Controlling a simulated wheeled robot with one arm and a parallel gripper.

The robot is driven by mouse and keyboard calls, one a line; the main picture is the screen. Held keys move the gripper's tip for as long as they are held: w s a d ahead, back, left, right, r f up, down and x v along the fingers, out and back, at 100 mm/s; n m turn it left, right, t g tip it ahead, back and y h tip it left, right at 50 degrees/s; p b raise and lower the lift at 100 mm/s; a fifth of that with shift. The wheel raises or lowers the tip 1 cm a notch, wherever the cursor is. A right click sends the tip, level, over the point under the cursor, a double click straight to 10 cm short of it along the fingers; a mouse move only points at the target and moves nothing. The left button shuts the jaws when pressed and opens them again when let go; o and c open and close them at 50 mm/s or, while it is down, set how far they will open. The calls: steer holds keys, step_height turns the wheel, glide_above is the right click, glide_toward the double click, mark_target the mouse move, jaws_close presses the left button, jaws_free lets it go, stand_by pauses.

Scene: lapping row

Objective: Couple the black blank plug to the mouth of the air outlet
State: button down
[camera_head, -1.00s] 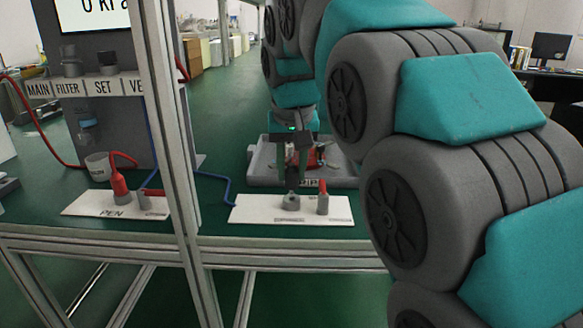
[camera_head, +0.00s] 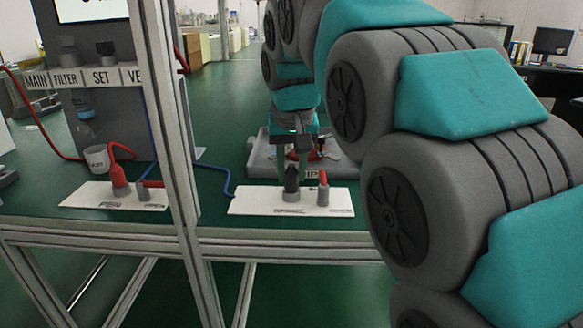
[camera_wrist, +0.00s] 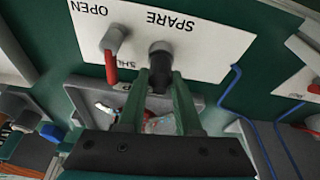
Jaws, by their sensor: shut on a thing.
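The black blank plug (camera_head: 291,181) is between the green fingers of my gripper (camera_head: 291,172), which is shut on it. The grey air outlet (camera_head: 291,196) stands on a white board marked SPARE. The plug is upright in line with the outlet, its lower end at the mouth. Whether it is fully seated I cannot tell. In the wrist view the fingers (camera_wrist: 160,88) hold the plug (camera_wrist: 160,82), with the dark outlet mouth (camera_wrist: 160,50) just beyond, partly covered by the plug.
A valve with a red lever (camera_head: 323,180) stands close to the right of the outlet. A grey tray (camera_head: 262,160) lies behind. A second white board (camera_head: 90,192) with a red hose fitting is at the left, past a metal frame post (camera_head: 168,120).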

steer(key=shift+f, duration=0.15)
steer(key=c, duration=0.5)
jaws_free()
steer(key=shift+v, duration=3.9)
